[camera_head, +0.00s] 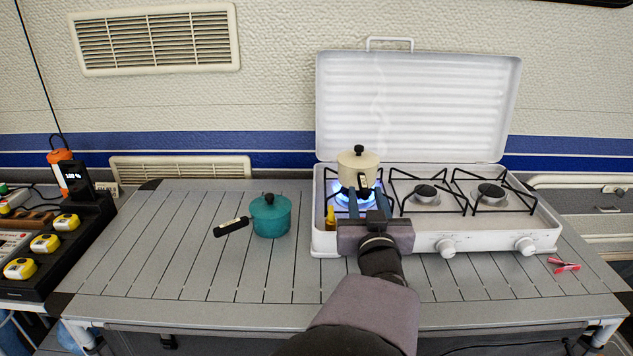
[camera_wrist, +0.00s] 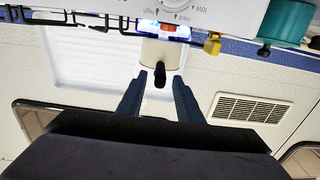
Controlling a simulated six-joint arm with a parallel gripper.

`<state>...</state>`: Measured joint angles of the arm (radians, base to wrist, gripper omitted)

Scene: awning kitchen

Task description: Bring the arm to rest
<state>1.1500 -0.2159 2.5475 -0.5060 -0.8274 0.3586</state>
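My gripper (camera_head: 366,196) is in front of the left burner of the white camping stove (camera_head: 400,243). Its two blue-grey fingers are apart, with nothing clamped between them. A cream pot (camera_head: 357,167) with a black lid knob and black handle stands upright on that burner, over a blue flame (camera_head: 343,197). In the wrist view, which is upside down, the cream pot (camera_wrist: 163,54) is beyond the open fingers (camera_wrist: 158,82). Its black handle (camera_wrist: 160,72) points toward the gap between the fingertips. I cannot tell whether handle and fingers touch.
A teal lidded pot (camera_head: 271,217) stands on the slatted table (camera_head: 180,268) left of the stove. The stove's raised lid (camera_head: 420,105) stands behind the burners. A yellow knob (camera_head: 331,218) is beside my gripper. A red item (camera_head: 564,265) lies at right. The table's left half is largely clear.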

